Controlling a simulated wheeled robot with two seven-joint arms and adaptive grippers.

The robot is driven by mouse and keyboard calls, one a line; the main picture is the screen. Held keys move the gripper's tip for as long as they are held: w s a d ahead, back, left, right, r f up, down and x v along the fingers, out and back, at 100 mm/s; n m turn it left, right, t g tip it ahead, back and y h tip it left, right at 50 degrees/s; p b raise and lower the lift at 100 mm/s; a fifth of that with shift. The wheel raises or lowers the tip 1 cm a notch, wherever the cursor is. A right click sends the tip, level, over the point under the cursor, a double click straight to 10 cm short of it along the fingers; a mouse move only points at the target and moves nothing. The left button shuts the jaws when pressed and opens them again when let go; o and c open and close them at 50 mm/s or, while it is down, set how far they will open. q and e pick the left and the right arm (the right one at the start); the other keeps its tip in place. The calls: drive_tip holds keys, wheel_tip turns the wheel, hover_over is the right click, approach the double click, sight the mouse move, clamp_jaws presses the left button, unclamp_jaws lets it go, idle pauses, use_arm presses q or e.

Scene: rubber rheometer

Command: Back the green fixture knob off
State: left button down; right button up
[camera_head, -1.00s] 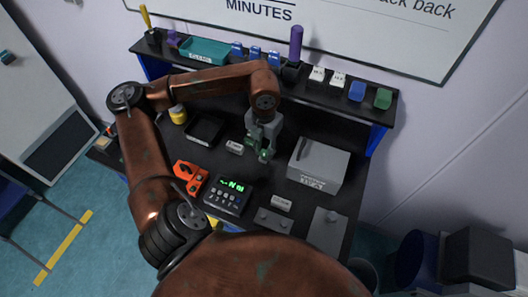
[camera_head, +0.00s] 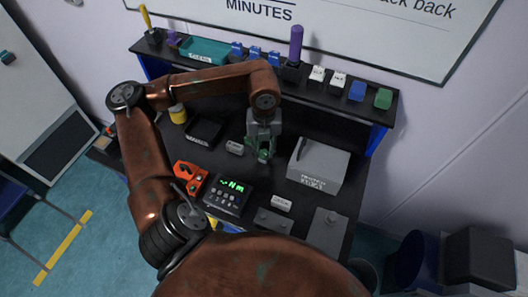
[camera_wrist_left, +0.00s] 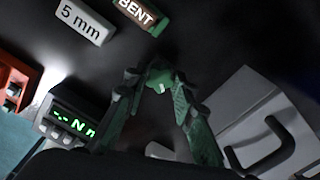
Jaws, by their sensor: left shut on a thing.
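The green knob (camera_wrist_left: 160,78) shows in the left wrist view between the fingertips of my left gripper (camera_wrist_left: 155,84). The fingers are closed around it, one on each side, and the green fingers flank it. In the head view the left gripper (camera_head: 265,155) points down at the bench, left of a grey box, and the knob is mostly hidden by the fingers. My right gripper is not in view.
A grey box (camera_head: 320,165) stands close on the right. A lit green display unit (camera_head: 229,194) and an orange fixture (camera_head: 190,177) are in front and left. A small label block (camera_head: 234,147) lies left of the gripper. A shelf (camera_head: 215,65) runs behind.

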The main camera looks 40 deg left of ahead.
use_arm(q)
drive_tip(key=n, duration=0.2)
drive_tip(key=shift+n, duration=0.4)
drive_tip(key=shift+n, duration=0.6)
drive_tip(key=n, duration=0.3)
drive_tip(key=shift+f, duration=0.1)
drive_tip(key=shift+s, duration=0.1)
drive_tip(key=c, duration=1.8)
unclamp_jaws()
drive_tip(key=shift+o, duration=0.2)
